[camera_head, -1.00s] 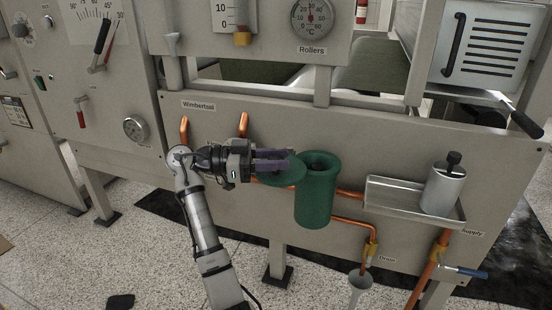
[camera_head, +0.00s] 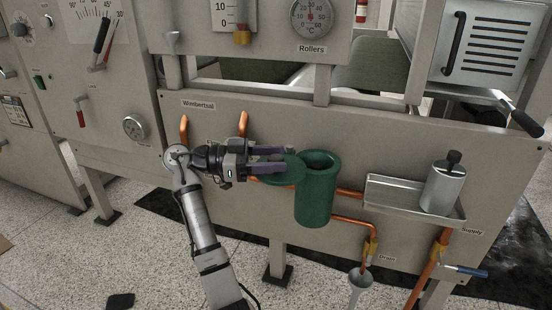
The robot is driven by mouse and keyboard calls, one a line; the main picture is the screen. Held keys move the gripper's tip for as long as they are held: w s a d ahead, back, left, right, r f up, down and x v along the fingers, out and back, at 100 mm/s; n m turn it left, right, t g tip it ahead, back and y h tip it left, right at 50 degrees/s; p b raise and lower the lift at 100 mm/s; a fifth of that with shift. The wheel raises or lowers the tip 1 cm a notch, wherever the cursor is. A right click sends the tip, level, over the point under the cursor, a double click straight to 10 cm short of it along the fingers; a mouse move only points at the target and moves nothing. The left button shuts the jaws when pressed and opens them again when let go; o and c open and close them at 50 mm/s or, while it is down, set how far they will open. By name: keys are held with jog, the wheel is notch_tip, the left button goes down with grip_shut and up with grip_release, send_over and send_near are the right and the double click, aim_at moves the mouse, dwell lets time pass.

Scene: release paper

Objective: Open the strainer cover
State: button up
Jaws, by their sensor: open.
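The strainer is a green upright cylinder (camera_head: 315,195) on the front of the grey machine, and its round top opening shows dark. Its green cover (camera_head: 290,176) is a flat disc swung out to the left of the opening, beside the rim. My gripper (camera_head: 288,160) reaches in from the left, its fingers spread and pointing right, over the cover and close to the strainer's rim. The fingers hide part of the cover, and nothing shows held between them. Whether a finger touches the cover I cannot tell.
A metal tray (camera_head: 385,197) with a silver canister (camera_head: 441,188) is right of the strainer. Copper pipes (camera_head: 350,222) run below it to a drain funnel (camera_head: 360,283). The panel left of the strainer carries copper pipe stubs (camera_head: 184,128). Speckled floor lies below.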

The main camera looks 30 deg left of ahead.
jog(key=v, duration=1.3)
jog(key=shift+w, duration=0.1)
